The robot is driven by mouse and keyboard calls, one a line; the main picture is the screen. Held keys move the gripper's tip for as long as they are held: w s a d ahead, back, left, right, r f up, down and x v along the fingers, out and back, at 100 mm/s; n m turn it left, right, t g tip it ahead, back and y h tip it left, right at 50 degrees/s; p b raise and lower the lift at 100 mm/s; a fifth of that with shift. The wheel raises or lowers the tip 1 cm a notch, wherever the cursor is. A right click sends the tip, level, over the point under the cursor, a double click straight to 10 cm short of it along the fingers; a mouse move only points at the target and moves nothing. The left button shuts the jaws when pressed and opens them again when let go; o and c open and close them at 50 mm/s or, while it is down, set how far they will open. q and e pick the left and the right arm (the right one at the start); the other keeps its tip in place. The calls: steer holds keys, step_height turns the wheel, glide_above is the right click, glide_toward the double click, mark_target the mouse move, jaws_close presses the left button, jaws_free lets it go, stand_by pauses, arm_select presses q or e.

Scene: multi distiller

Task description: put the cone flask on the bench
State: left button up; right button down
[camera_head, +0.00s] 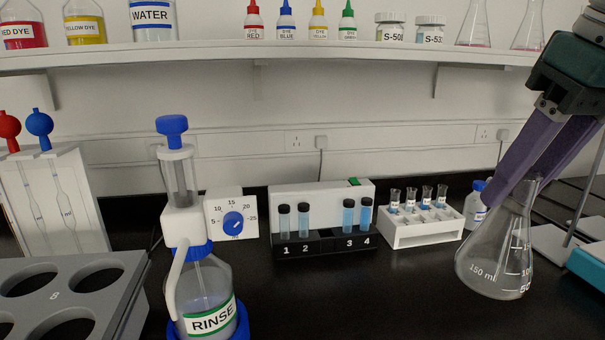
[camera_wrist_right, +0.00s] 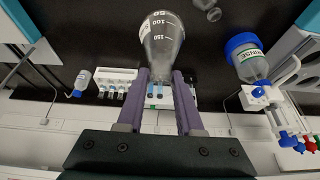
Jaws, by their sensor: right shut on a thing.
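The clear glass cone flask (camera_head: 494,258) is at the right of the head view, upright or nearly so, over the black bench (camera_head: 400,300). My right gripper (camera_head: 522,190) comes down from the upper right and is shut on the flask's neck. In the right wrist view the flask (camera_wrist_right: 161,45) is between the two purple fingers of the gripper (camera_wrist_right: 160,78), with its graduated body beyond the tips. I cannot tell whether its base touches the bench. My left gripper is not in view.
A rinse bottle dispenser (camera_head: 208,290) stands left of centre. A vial rack (camera_head: 318,240) and a white tube rack (camera_head: 425,228) stand behind. A small bottle (camera_head: 476,205) is close behind the flask, and a blue-white device (camera_head: 588,255) is to its right. The front middle bench is clear.

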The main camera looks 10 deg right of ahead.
steer(key=s+a+r+p, duration=0.4)
steer(key=s+a+r, duration=0.2)
steer(key=r, duration=0.2)
step_height(320, 180, up, 37)
steer(key=p, duration=3.7)
steer(key=shift+d+m, duration=0.25)
steer(key=shift+m, duration=0.15)
